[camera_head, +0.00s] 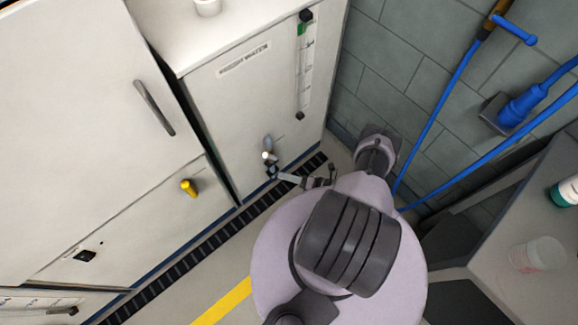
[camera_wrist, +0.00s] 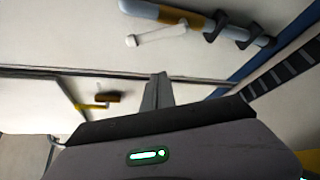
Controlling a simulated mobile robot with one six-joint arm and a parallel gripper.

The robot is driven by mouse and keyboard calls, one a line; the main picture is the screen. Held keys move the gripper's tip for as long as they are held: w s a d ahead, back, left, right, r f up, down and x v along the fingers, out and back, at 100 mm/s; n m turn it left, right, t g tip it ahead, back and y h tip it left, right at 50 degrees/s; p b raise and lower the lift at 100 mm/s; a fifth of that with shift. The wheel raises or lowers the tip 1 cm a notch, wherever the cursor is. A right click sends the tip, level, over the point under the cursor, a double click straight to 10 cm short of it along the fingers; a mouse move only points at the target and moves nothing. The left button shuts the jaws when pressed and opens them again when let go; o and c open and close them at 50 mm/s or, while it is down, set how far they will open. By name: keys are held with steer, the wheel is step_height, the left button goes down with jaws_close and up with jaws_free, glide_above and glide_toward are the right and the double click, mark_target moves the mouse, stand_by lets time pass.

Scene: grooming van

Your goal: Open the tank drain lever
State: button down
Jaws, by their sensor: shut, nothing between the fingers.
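The tank drain lever (camera_wrist: 162,35) is a thin pale bar with a white knob at its end. It lies beside a grey drain pipe (camera_wrist: 240,37) with an orange-yellow band and black clamps, at the top of the wrist view. In the head view the lever's white knob (camera_head: 265,156) shows low on the tank cabinet (camera_head: 235,115). My gripper (camera_head: 281,177) is just below and right of the pipe there. In the wrist view my gripper (camera_wrist: 158,76) has its fingers together and empty, with a visible gap in the picture between fingertips and lever.
A yellow handle (camera_head: 188,188) sticks out of the cabinet to the left; it also shows in the wrist view (camera_wrist: 95,105). A sight gauge (camera_head: 305,70) is above the drain. A dark floor grating (camera_head: 185,245) runs along the cabinet foot. Blue hoses (camera_head: 430,125) hang on the right wall.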

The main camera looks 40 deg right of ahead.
mark_target(272, 157)
steer(key=b+x, duration=0.2)
steer(key=x, duration=0.6)
steer(key=d, duration=0.1)
steer(key=d+r, duration=0.1)
steer(key=d, duration=0.1)
steer(key=shift+w+r+b, duration=0.3)
steer(key=shift+w+r, duration=0.1)
steer(key=shift+d+r, duration=0.25)
steer(key=shift+d, duration=0.35)
steer(key=shift+d+r, duration=0.25)
steer(key=shift+d, duration=0.6)
steer(key=shift+a, duration=0.15)
